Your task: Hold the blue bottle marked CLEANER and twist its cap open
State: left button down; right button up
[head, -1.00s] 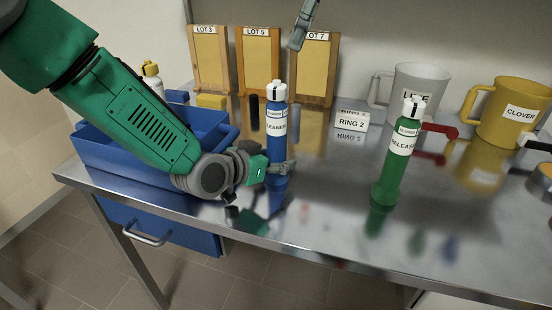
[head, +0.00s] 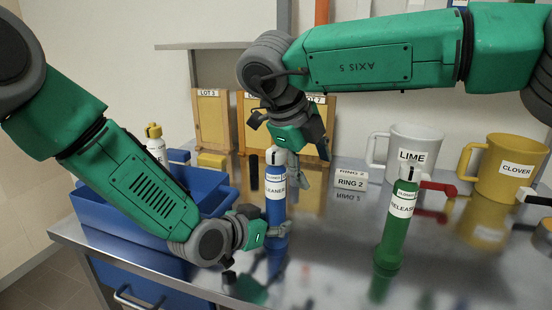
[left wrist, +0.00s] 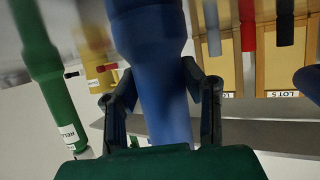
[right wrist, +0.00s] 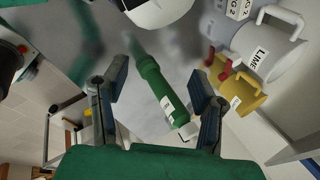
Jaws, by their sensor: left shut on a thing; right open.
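The blue bottle marked CLEANER (head: 275,205) stands upright on the metal bench, with a white cap (head: 272,157) on top. It shows large and blurred in the left wrist view (left wrist: 155,60). My left gripper (head: 276,232) is shut around the lower part of its body. My right gripper (head: 304,162) is open, pointing down just right of the cap at cap height. In the right wrist view, a white rounded top (right wrist: 155,10), apparently the cap, is at the upper edge, beyond the open fingers. I cannot tell whether the right fingers touch it.
A blue bin (head: 95,208) and a yellow-capped bottle (head: 155,145) are left.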

jog(key=f+m+t+h, duration=0.1)
jog(key=m+t+y, duration=0.2)
jog(key=m+t, duration=0.8)
jog(key=t, duration=0.3)
send_near(274, 161)
jog(key=w, duration=0.4)
jog(key=w+d, duration=0.1)
jog(key=w, duration=0.3)
jog(key=w+d, duration=0.1)
jog(key=w, duration=0.3)
jog(key=shift+d+f, duration=0.15)
grip_shut()
